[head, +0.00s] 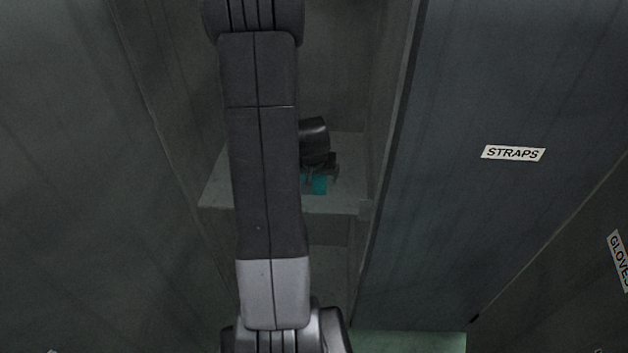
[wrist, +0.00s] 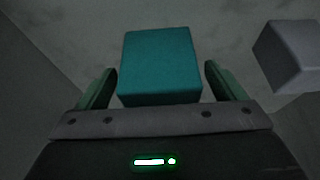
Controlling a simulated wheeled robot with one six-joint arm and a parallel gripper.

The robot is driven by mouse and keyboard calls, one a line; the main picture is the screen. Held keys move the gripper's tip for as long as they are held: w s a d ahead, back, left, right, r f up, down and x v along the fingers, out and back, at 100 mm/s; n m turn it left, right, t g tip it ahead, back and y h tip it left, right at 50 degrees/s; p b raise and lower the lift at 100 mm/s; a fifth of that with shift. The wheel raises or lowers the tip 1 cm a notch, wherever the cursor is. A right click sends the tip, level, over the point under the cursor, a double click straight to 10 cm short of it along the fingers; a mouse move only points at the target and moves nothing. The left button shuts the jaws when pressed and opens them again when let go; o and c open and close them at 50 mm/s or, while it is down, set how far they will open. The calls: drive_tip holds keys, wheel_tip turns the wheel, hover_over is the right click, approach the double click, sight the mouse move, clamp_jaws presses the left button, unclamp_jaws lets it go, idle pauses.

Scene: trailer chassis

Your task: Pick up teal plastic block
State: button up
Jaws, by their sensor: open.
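The teal plastic block (wrist: 160,62) lies on a grey shelf surface in the wrist view, just ahead of my gripper (wrist: 160,85). My gripper is open, with one green finger on each side of the block. I cannot tell whether the fingers touch it. In the head view a small part of the teal block (head: 319,185) shows below my gripper (head: 322,172), on the shelf inside a narrow compartment. My arm hides the rest of that spot.
A grey block (wrist: 292,55) sits to the right of the teal block in the wrist view. Tall dark walls flank the shelf (head: 340,205) closely. A panel labelled STRAPS (head: 513,153) stands at the right, with a GLOVES label (head: 620,262) further right.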

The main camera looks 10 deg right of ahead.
drive_tip(key=shift+c, duration=0.4)
drive_tip(key=c, duration=1.1)
drive_tip(key=shift+r, duration=0.15)
